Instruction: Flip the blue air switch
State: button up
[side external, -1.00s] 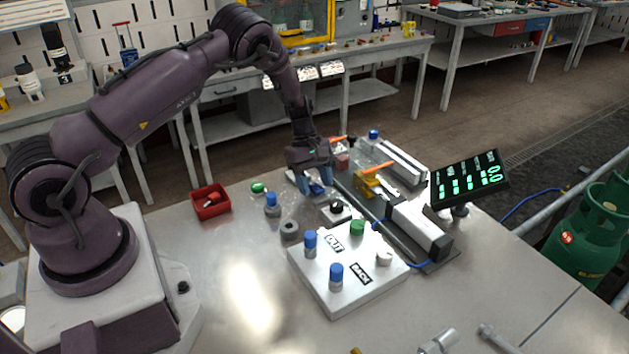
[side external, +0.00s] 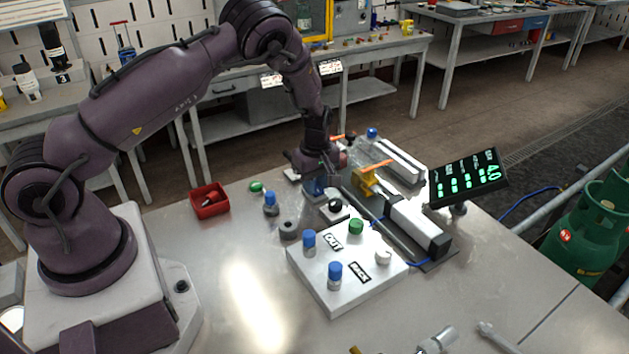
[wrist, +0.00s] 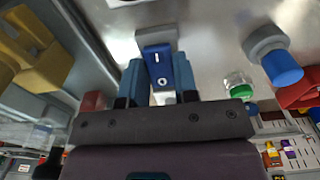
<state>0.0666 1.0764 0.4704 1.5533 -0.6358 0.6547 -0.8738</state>
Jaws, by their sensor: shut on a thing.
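The blue air switch (wrist: 156,65) is a blue rocker marked with a line and a circle, on a pale base, at the centre of the wrist view. My gripper (wrist: 157,76) has one blue finger on each side of it and is shut on it. In the side external view my gripper (side external: 315,187) is low at the table, behind the white control box. There the fingers and wrist mostly hide the switch. The exact tilt of the rocker is hard to tell.
The conveyor and cylinder (side external: 415,222) lie to the right, by a green-digit display (side external: 468,178). A red bin (side external: 209,202) and blue-capped cylinder (side external: 270,204) are left. The front-left table is clear.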

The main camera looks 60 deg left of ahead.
aim_at(317, 188)
jog(key=o, duration=0.9)
jog(key=shift+r, duration=0.1)
jog(key=r, duration=1.2)
jog(key=shift+d+r, duration=0.25)
jog(key=shift+r, duration=0.15)
